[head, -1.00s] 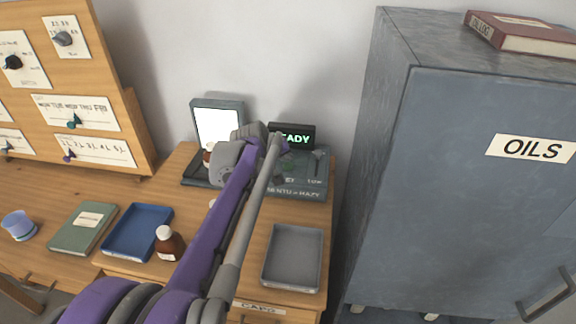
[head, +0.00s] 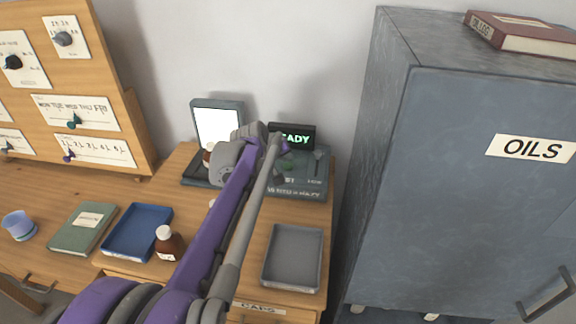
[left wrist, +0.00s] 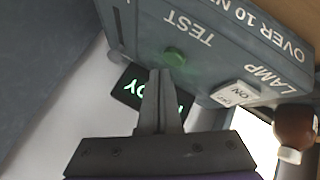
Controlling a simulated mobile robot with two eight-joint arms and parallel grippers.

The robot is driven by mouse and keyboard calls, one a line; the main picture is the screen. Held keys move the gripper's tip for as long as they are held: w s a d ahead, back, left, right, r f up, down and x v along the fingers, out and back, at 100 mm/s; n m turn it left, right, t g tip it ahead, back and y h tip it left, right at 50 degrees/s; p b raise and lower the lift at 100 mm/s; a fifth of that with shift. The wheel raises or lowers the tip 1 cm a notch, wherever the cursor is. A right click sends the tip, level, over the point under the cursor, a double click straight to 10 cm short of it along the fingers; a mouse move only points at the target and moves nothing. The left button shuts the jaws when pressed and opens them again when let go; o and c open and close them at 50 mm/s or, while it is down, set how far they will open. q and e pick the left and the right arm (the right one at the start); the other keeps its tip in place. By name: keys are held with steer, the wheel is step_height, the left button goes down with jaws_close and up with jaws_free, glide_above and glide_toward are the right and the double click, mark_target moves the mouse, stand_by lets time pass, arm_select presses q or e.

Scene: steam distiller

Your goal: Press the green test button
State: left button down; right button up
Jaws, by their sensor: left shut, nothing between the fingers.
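The green test button (left wrist: 175,56) sits on a dark grey instrument box (left wrist: 215,38) beside the word TEST, in the left wrist view. My left gripper (left wrist: 160,72) is shut and empty. Its fingertips appear right at the edge of the button; I cannot tell whether they touch it. In the head view the box (head: 312,190) stands at the back of the wooden desk, partly hidden behind my left arm. My right gripper is not in view.
A white LAMP switch (left wrist: 235,93) is on the same box. A display reading READY (head: 296,136) stands behind it. A brown bottle (left wrist: 292,132) and a lit panel (head: 218,124) are close by. A grey tray (head: 293,257) lies in front. A tall grey cabinet (head: 470,190) stands right.

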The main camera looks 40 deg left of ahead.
mark_target(287, 168)
arm_select(q)
steer(key=shift+f, duration=0.15)
steer(key=shift+f, duration=0.3)
steer(key=shift+f, duration=0.45)
stand_by(0.7)
steer(key=shift+r, duration=0.15)
steer(key=shift+r+p, duration=0.5)
steer(key=shift+r, duration=0.25)
step_height(287, 168, up, 5)
steer(key=p, duration=0.4)
steer(key=shift+f, duration=0.1)
stand_by(0.8)
